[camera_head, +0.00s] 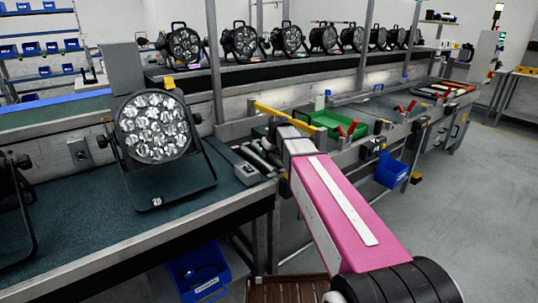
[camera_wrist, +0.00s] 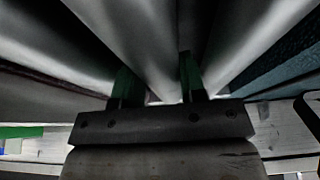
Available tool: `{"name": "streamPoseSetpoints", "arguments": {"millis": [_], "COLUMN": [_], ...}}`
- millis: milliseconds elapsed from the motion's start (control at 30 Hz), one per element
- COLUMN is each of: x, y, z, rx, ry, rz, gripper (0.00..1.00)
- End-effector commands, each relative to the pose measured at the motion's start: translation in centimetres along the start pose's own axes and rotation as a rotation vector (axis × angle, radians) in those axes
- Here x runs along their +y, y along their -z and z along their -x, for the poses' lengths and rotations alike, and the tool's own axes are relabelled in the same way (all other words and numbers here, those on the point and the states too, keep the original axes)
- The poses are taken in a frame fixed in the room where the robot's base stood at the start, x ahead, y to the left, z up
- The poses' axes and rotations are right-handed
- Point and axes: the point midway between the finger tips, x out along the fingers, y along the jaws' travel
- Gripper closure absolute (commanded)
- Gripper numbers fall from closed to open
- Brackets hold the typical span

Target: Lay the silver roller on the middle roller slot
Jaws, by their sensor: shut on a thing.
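My gripper (camera_wrist: 158,88) is shut on a silver roller (camera_wrist: 140,45), which runs up and away between its two dark green fingers in the wrist view. Other silver rollers (camera_wrist: 255,40) lie close on either side of it. In the head view my arm reaches to the roller section between the benches, where silver rollers (camera_head: 258,157) show beside my wrist. My wrist hides the fingers and most of the held roller there. I cannot tell whether the held roller touches the middle slot.
A par can light (camera_head: 155,127) stands on the green-topped bench (camera_head: 95,205) at the left. A green bin (camera_head: 335,124) and red-handled clamps lie on the bench beyond my arm. A blue bin (camera_head: 390,170) hangs at that bench's front. Open floor (camera_head: 470,220) lies at the right.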

Motion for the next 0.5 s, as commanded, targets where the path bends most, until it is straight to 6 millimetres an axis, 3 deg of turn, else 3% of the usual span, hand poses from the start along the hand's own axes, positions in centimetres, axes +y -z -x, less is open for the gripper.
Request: {"name": "streamPoseSetpoints", "arguments": {"millis": [267,300,367,500], "x": [0.00,0.00,0.00,0.00], "y": [0.02,0.02,0.02,0.00], "z": [0.02,0.02,0.01,0.00], "rx": [0.001,0.001,0.001,0.000], "ry": [0.000,0.000,0.000,0.000], "rz": [0.000,0.000,0.000,0.000], "gripper": [0.96,0.52,0.33,0.32]}}
